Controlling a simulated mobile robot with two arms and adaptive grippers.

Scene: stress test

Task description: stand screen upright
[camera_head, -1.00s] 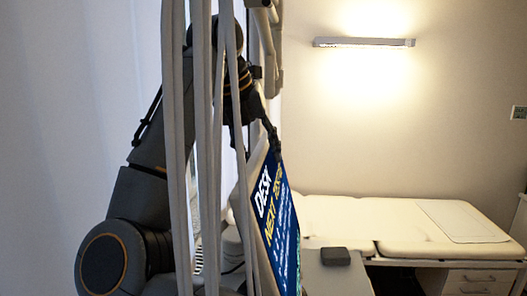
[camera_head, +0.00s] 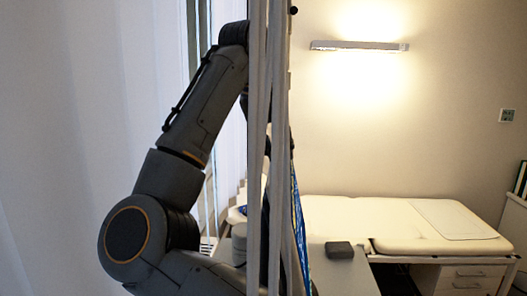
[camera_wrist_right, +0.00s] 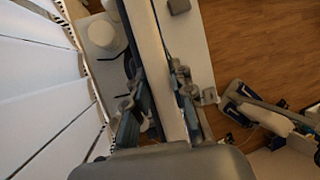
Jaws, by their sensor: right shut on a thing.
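The screen (camera_head: 301,232) shows in the head view as a narrow blue strip, nearly edge-on, beside pale hanging strips. Its text cannot be read now, and its lower end is hidden. In the right wrist view, the screen's pale long edge (camera_wrist_right: 164,85) runs between the fingers of my right gripper (camera_wrist_right: 160,105), which is shut on it. In the head view the hanging strips cover the gripper. Whether the screen's foot rests flat on the desk cannot be told. My left gripper is not recognisable in either view.
Pale vertical strips (camera_head: 257,150) hang in front of the arm. A small dark block (camera_head: 339,250) lies on the light desk (camera_head: 335,280). A padded couch (camera_head: 360,222) stands behind. The right wrist view shows window blinds (camera_wrist_right: 40,90) at left and wooden floor (camera_wrist_right: 250,40) at right.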

